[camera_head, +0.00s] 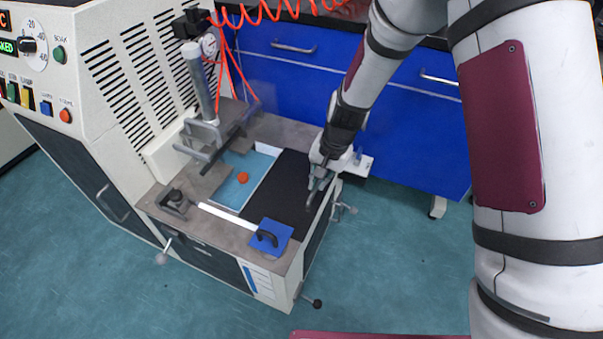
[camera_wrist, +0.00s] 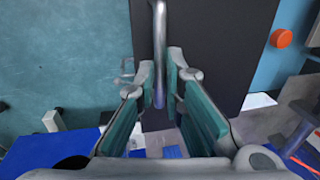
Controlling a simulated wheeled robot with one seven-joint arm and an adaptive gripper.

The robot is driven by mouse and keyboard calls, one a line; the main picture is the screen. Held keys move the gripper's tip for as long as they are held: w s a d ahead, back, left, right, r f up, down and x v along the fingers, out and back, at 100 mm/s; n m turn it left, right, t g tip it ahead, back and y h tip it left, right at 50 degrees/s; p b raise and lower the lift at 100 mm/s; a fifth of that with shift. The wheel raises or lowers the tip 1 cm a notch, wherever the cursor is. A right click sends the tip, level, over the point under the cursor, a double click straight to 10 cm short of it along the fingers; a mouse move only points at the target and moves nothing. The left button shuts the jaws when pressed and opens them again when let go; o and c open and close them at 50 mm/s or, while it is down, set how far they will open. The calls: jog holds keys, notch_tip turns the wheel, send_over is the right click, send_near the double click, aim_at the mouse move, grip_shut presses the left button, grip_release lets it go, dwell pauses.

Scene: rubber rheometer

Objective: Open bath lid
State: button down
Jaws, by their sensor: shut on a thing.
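The bath lid (camera_head: 280,190) is a flat black panel on the right part of the machine's grey top. It also shows in the wrist view (camera_wrist: 215,55) as a dark sheet. Beside it lies the open light-blue bath area (camera_head: 237,185) with an orange round piece (camera_head: 243,177); the orange piece shows in the wrist view (camera_wrist: 281,38) at upper right. A grey bar handle (camera_wrist: 160,55) stands along the lid's outer edge. My gripper (camera_head: 316,181) is at this handle; its teal-padded fingers (camera_wrist: 170,100) are shut on the bar.
A blue square plate with a black handle (camera_head: 268,236) sits at the front corner. A clamp frame and gauge column (camera_head: 205,95) rise behind the bath. Blue cabinets (camera_head: 330,70) stand behind. The control cabinet (camera_head: 110,75) is at left. Floor is free at front and right.

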jog(key=d, duration=0.2)
jog(key=s+d, duration=0.2)
jog(key=d, duration=0.1)
jog(key=shift+d, duration=0.3)
jog(key=c, duration=1.7)
grip_release()
jog(key=r, duration=0.4)
jog(key=d+r, duration=0.1)
jog(key=r, duration=0.3)
jog(key=d+r, duration=0.1)
jog(key=r, duration=0.2)
jog(key=shift+s+d+r, duration=0.1)
jog(key=shift+s+r, duration=0.3)
